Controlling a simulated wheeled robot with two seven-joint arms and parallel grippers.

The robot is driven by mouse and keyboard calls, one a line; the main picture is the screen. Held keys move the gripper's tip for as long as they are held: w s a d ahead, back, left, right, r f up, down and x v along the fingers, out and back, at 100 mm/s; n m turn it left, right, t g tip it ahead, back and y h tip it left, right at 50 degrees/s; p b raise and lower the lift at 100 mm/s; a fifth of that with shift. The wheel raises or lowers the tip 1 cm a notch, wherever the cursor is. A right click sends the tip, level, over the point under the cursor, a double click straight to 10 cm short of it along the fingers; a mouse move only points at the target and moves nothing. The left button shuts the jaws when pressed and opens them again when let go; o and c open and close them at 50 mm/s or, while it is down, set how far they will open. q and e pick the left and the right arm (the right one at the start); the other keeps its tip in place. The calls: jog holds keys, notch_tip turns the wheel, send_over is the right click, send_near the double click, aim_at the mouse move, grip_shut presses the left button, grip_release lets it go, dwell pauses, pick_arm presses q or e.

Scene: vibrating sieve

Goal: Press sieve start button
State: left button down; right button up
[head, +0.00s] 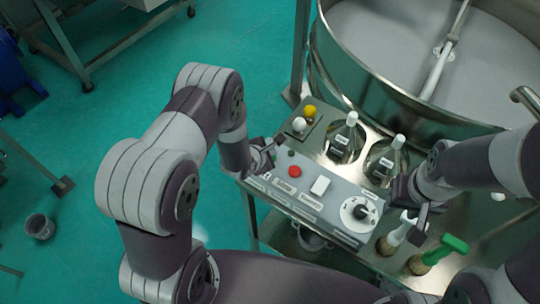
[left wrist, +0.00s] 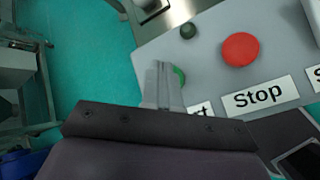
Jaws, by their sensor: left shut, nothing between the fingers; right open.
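The sieve's grey control panel (head: 335,205) slopes below the bottles in the head view. It carries a red stop button (head: 295,171), a white switch (head: 320,186) and a round dial (head: 358,211). The left wrist view shows the red button (left wrist: 240,49) above a "Stop" label. Beside it is a green button (left wrist: 179,75), partly hidden behind my left fingers, with a label ending in "rt". My left gripper (left wrist: 162,72) is shut and empty, its tips right at the green button; contact cannot be told.
The large metal sieve drum (head: 365,95) stands behind the panel. Two glass bottles (head: 345,138) (head: 385,160) stand on the steel deck. A white-handled brush (head: 398,232) and a green-handled brush (head: 440,252) are near my right gripper.

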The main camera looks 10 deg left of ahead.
pick_arm(q)
jog(key=shift+f+b, duration=0.45)
jog(key=shift+f, duration=0.1)
dwell(0.7)
jog(key=shift+r, duration=0.1)
jog(key=shift+r+p, duration=0.9)
notch_tip(320, 180, up, 5)
jog(key=p, duration=0.4)
jog(key=shift+r+p, duration=0.1)
jog(key=shift+p, duration=0.2)
dwell(0.5)
